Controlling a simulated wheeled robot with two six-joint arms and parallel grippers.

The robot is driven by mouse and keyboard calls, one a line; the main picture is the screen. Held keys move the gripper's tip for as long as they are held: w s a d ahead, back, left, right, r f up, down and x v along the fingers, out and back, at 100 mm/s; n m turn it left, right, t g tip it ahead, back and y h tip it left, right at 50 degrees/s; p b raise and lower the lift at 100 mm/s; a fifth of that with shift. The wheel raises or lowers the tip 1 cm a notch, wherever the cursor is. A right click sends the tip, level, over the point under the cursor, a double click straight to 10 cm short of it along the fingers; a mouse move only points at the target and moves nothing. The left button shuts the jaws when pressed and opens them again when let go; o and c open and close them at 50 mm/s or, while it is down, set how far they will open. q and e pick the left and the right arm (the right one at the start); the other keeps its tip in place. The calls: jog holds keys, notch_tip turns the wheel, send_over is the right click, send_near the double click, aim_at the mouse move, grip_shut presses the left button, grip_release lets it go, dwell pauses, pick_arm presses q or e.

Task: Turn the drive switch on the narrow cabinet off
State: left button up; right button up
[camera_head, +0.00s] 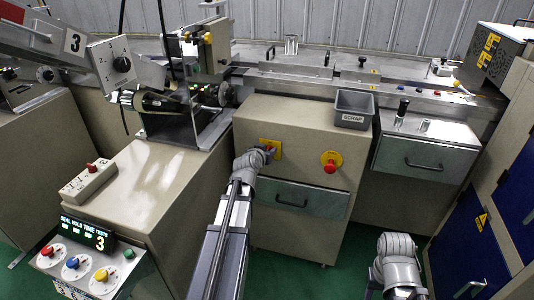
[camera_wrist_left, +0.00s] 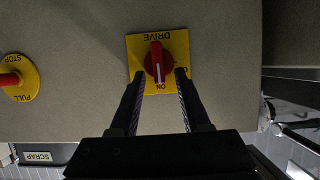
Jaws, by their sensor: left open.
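The drive switch (camera_wrist_left: 159,64) is a red knob on a yellow plate (camera_wrist_left: 135,43) marked DRIVE, on the front of the narrow cabinet (camera_head: 300,130). The left wrist view shows it upside down. The knob's white mark points at ON; another label beside the knob is partly hidden by a finger. My left gripper (camera_wrist_left: 160,80) is open, with one finger on each side of the knob, not visibly closed on it. In the head view the left gripper (camera_head: 266,151) is at the yellow plate and covers much of the switch. My right arm is at the bottom right; its jaws do not show clearly.
A red stop button (camera_head: 330,167) on a yellow disc is to the right of the switch in the head view. Below the switch is a drawer (camera_head: 300,199) with a handle. A grey scrap bin (camera_head: 353,109) is at the cabinet's upper right. A control box (camera_head: 88,262) is at lower left.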

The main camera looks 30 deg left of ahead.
pick_arm(q)
grip_shut()
dwell(0.3)
dwell(0.3)
